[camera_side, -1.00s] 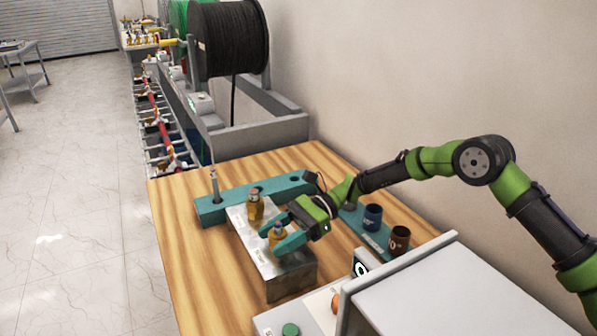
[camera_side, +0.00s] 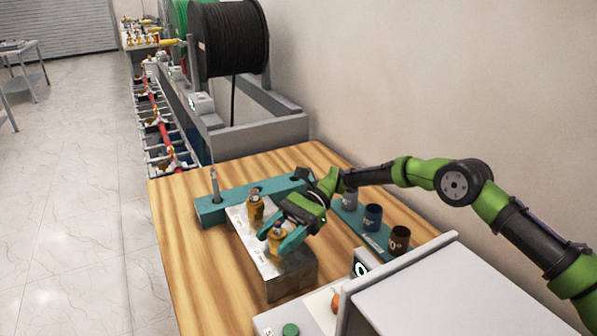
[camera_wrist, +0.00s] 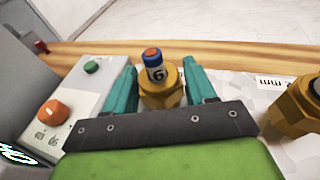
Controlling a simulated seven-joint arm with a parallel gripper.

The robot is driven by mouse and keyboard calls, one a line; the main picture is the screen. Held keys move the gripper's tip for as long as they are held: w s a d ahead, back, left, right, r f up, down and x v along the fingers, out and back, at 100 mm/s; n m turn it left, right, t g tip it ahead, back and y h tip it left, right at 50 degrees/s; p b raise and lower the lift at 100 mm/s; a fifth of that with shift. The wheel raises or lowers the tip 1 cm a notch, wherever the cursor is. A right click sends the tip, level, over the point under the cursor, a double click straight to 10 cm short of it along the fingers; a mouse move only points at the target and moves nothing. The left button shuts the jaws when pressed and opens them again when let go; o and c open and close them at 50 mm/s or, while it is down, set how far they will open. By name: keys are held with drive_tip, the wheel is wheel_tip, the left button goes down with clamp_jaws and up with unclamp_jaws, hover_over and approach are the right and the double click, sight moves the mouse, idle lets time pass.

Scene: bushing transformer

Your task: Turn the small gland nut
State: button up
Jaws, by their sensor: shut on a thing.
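Two brass gland nuts stand on a metal block (camera_side: 284,276) on the wooden table. My gripper (camera_side: 284,238) is at the nearer gland nut (camera_side: 275,244), with its teal fingers shut on it from both sides. In the wrist view this nut (camera_wrist: 161,93) sits between the two fingertips, with a marked, orange-topped piece (camera_wrist: 153,66) upright in it. The fingers and palm hide part of the nut. The other gland nut (camera_side: 255,210) stands further back on the block; part of it shows at the right edge of the wrist view (camera_wrist: 300,105). I cannot tell their sizes apart for certain.
A teal rack with a grey cup, a blue cup (camera_side: 372,217) and a brown cup (camera_side: 399,239) stands right of the block. A teal bar (camera_side: 210,211) with an upright pin lies behind. A control box with a green button (camera_side: 290,330) is in front. Table at left is clear.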

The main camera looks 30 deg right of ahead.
drive_tip(key=shift+n+g+h, duration=0.4)
drive_tip(key=shift+n+g, duration=0.4)
drive_tip(key=shift+g, duration=0.2)
drive_tip(key=o, duration=1.4)
drive_tip(key=shift+w+d, duration=0.1)
drive_tip(key=shift+d, duration=0.05)
drive_tip(key=d+r+m+t+y, duration=0.2)
drive_tip(key=d+r+m+t, duration=0.4)
drive_tip(key=d, duration=0.3)
drive_tip(key=shift+a+f+m+t+h, duration=0.1)
drive_tip(key=shift+a+f+t, duration=0.3)
drive_tip(key=shift+a+f, duration=0.9)
drive_tip(key=shift+a+f+m+t+h, duration=0.1)
drive_tip(key=shift+a+f+t, duration=0.45)
drive_tip(key=shift+a, duration=1.25)
drive_tip(key=shift+a+f+m+t+h, duration=0.1)
drive_tip(key=shift+a+f+t, duration=0.15)
drive_tip(key=shift+a+f, duration=1.1)
